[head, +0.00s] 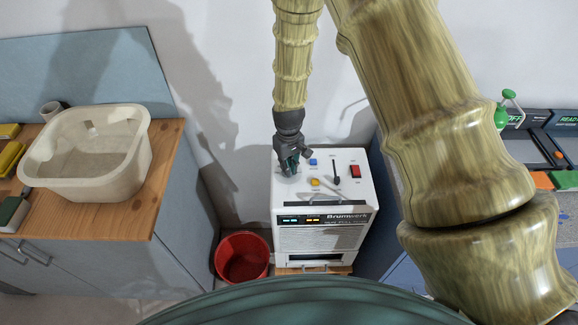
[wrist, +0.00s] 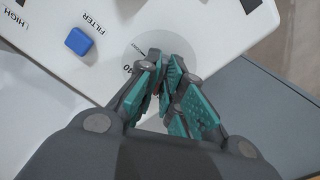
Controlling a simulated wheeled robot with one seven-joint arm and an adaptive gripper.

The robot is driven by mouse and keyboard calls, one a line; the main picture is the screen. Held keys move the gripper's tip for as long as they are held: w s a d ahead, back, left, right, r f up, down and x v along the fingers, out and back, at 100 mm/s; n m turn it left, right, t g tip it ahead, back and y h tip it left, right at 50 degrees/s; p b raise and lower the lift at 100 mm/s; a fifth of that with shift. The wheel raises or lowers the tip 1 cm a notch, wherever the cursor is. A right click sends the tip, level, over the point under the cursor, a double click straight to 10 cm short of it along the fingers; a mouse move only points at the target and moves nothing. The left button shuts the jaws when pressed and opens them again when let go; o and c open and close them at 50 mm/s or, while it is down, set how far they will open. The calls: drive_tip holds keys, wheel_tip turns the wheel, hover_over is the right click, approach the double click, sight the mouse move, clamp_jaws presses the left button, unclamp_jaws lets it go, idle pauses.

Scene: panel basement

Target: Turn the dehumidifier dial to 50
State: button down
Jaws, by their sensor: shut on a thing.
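The dehumidifier (head: 323,205) is a white box labelled Brumwerk, standing in the middle of the head view. Its top panel also shows in the wrist view (wrist: 103,55). My gripper (head: 289,168) points down at the left part of that top. In the wrist view my gripper (wrist: 168,92) has its teal-padded fingers closed together over the round grey dial plate (wrist: 150,42). The dial knob is hidden between the fingers, so its pointer cannot be read. Part of a number ending in 0 shows beside the fingers.
A red bucket (head: 242,257) stands at left, near a wooden counter (head: 110,222) with a beige basin (head: 55,190).

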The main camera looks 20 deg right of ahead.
drive_tip(key=m, duration=0.5)
drive_tip(key=shift+m+b, duration=0.3)
idle(0.5)
drive_tip(key=c, duration=1.6)
unclamp_jaws()
drive_tip(key=shift+o, duration=0.2)
drive_tip(key=shift+a+r, duration=0.1)
drive_tip(key=shift+r, duration=0.05)
wheel_tip(320, 180, up, 12)
